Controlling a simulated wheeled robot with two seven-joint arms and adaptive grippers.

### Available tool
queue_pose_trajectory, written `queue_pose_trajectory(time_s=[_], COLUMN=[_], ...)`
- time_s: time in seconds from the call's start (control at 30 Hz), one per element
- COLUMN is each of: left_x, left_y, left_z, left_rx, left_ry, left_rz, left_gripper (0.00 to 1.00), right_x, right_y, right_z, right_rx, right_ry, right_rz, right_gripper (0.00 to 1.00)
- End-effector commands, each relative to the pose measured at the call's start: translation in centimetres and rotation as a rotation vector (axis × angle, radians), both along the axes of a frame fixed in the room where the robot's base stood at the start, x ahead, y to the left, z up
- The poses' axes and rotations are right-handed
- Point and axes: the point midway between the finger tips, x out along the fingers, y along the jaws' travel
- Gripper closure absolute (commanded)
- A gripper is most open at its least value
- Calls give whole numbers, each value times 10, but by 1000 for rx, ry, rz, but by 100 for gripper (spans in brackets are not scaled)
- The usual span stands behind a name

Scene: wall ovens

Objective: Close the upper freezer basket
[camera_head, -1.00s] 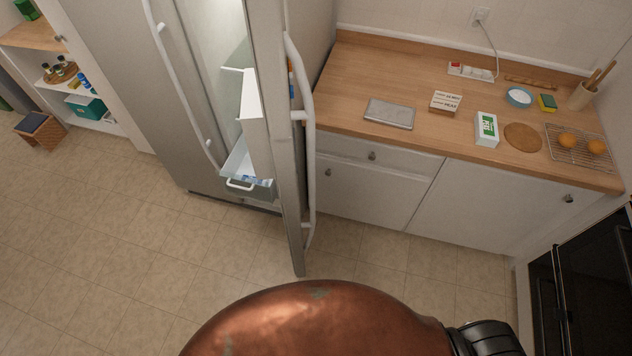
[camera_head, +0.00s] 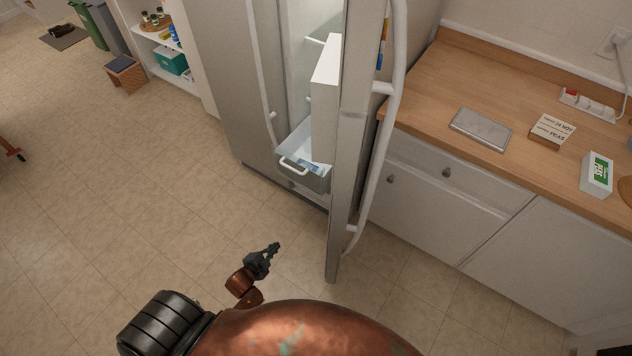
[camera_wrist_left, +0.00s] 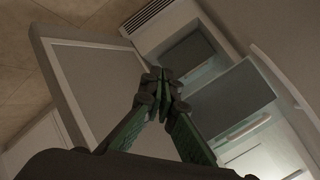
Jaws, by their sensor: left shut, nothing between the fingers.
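The freezer basket (camera_head: 304,171) is a grey bin with a white front handle (camera_head: 293,165). It juts out of the open freezer compartment beside the door, and something blue and white lies inside. I cannot tell from the head view alone whether it is the upper one. My left gripper (camera_head: 274,248) is low in front of the freezer, left of the door edge, shut and empty, apart from the basket. In the left wrist view its fingers (camera_wrist_left: 160,92) meet in front of two grey bin shapes, one (camera_wrist_left: 190,58) nearer the vent grille and another (camera_wrist_left: 236,98). My right gripper is not in view.
The open freezer door (camera_head: 352,150) with its long handle stands just right of the basket. A wooden counter (camera_head: 440,85) with a grey case (camera_head: 481,129) and boxes lies to the right. The tiled floor (camera_head: 130,210) left of the freezer is clear.

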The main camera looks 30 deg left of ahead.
Motion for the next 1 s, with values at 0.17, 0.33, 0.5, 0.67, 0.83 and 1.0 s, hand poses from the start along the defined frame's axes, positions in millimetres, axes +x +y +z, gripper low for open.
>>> queue_pose_trajectory(time_s=[0.17,0.33,0.5,0.67,0.83,1.0], left_x=[87,120,130,145,177,213], left_y=[5,-2,-8,-10,-13,-16], left_z=[86,160,196,203,201,200], left_rx=[285,492,586,599,596,595], left_ry=[-300,-490,-572,-584,-584,-580], left_rz=[-185,-279,-312,-317,-317,-316], left_gripper=[100,100,100,100,100,100], right_x=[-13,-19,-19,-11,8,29], right_y=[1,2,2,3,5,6], right_z=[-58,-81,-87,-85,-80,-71], right_rx=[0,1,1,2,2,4], right_ry=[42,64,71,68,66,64], right_rz=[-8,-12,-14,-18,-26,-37], right_gripper=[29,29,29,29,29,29])
